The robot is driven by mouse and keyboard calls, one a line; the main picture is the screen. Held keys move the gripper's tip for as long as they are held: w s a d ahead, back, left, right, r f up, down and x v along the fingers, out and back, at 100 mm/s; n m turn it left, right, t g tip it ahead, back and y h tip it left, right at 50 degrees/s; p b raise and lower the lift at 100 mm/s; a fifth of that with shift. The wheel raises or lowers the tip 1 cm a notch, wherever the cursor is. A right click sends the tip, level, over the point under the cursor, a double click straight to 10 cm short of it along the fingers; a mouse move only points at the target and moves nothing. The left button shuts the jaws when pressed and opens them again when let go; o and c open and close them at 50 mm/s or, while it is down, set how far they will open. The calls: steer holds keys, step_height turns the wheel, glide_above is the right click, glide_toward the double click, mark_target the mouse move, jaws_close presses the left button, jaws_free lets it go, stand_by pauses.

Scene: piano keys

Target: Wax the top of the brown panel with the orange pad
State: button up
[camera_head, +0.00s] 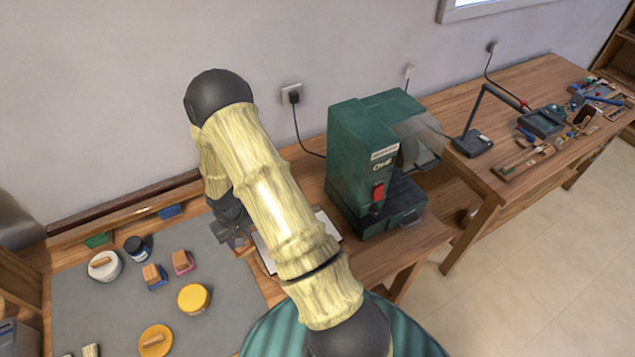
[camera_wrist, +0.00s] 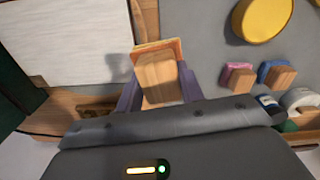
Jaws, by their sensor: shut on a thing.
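My gripper (camera_wrist: 158,88) is shut on the wooden block handle (camera_wrist: 158,80) of the orange pad (camera_wrist: 150,46), whose orange edge shows past the handle in the wrist view. In the head view my gripper (camera_head: 236,238) is at the left edge of a pale flat sheet (camera_head: 329,226), largely hidden behind my arm. In the wrist view the pale sheet (camera_wrist: 65,42) lies left of the pad, with a brown wooden strip (camera_wrist: 146,18) beside it. Whether the pad touches anything is unclear.
A green machine (camera_head: 362,160) stands right of the sheet. On the grey mat (camera_head: 90,310) at left are a yellow round tin (camera_head: 193,298), a blue pad (camera_head: 155,277), a pink pad (camera_head: 183,262), a white tub (camera_head: 104,267) and a dark jar (camera_head: 136,248).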

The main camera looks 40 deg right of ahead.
steer(key=d+r+n+p, duration=0.1)
steer(key=d+r+n, duration=0.1)
steer(key=d, duration=2.7)
steer(key=shift+r+n, duration=0.3)
steer(key=shift+r, duration=0.05)
steer(key=shift+d, duration=0.1)
